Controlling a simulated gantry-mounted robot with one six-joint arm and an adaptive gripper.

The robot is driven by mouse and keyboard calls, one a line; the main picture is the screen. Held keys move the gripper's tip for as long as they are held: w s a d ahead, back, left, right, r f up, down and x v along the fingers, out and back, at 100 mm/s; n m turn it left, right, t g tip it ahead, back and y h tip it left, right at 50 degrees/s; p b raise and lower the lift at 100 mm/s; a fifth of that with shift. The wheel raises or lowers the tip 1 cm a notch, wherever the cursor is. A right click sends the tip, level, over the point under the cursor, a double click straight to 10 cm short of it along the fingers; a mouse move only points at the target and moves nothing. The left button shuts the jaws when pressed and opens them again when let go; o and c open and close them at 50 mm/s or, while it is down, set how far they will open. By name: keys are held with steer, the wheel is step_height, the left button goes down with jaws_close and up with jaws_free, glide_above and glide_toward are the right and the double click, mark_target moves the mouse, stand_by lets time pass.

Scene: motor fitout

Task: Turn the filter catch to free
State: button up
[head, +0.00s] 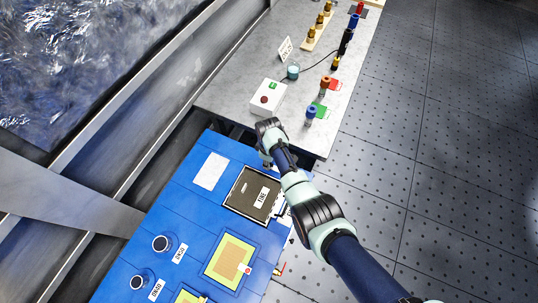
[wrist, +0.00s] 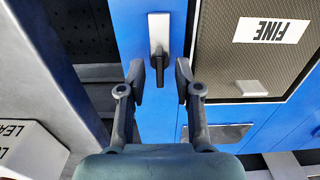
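The filter catch (wrist: 159,38) is a pale grey plate with a black lever (wrist: 158,68) on the blue panel in the wrist view. The lever points down in that picture, toward my gripper. My gripper (wrist: 159,82) is open, its fingertips on either side of the lever's lower end with gaps on both sides. I cannot tell how far off the lever is in depth. The dark mesh filter (wrist: 265,65) labelled FINE lies right of the catch; it also shows in the head view (head: 243,188). In the head view my gripper (head: 266,162) hides the catch.
A grey bench (head: 220,98) adjoins the blue cabinet (head: 190,205). A white box (head: 268,97) with red and green buttons stands near my wrist. Bottles and coloured cards stand farther along. Two round dark fittings (head: 162,243) (head: 137,282) and a yellow-framed panel (head: 211,262) are on the cabinet.

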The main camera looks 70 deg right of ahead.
step_height(320, 180, up, 12)
stand_by(0.3)
stand_by(0.5)
